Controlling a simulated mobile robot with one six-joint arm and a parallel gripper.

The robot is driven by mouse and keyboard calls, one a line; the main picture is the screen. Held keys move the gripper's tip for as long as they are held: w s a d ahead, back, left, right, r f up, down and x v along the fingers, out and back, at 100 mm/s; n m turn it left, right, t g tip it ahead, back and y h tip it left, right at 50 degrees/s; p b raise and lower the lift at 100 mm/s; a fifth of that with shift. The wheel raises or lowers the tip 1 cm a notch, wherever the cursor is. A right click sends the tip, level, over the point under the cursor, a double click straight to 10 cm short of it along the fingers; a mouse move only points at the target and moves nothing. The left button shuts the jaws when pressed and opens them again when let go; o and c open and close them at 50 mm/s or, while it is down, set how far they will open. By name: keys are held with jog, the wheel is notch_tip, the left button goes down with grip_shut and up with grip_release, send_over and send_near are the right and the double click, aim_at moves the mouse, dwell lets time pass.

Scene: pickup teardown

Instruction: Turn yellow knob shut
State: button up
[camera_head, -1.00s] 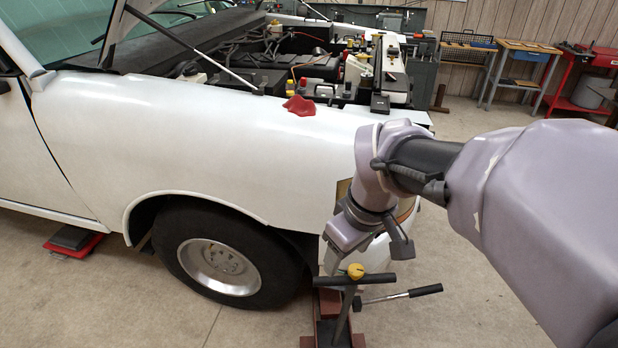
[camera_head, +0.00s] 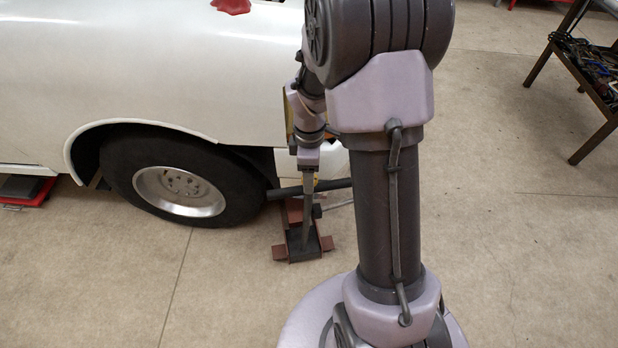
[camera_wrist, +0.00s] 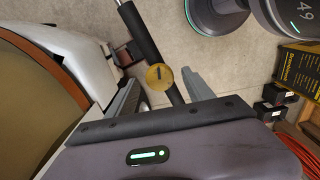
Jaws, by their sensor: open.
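The yellow knob (camera_wrist: 159,77) is round with a dark mark on its face. In the wrist view it shows between the two fingers of my gripper (camera_wrist: 160,82), with a gap on each side. The gripper is open. A black bar (camera_wrist: 140,35) runs under the knob. In the head view my gripper (camera_head: 307,168) points down over the jack at the car's front corner. Only a sliver of yellow shows there, and my arm hides part of the jack. The jack's red-brown base (camera_head: 281,252) stands on the floor.
The white car (camera_head: 180,70) and its front tyre (camera_head: 232,180) are close on the left. A red cloth (camera_head: 231,6) lies on the fender. A dark tool cart (camera_head: 585,75) stands at right. The wrist view shows a yellow box (camera_wrist: 297,70) and orange cable (camera_wrist: 300,148).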

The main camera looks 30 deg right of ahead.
jog(key=shift+f, duration=0.4)
grip_shut()
jog(key=m, duration=1.2)
jog(key=shift+m+b, duration=0.35)
jog(key=shift+m, duration=0.35)
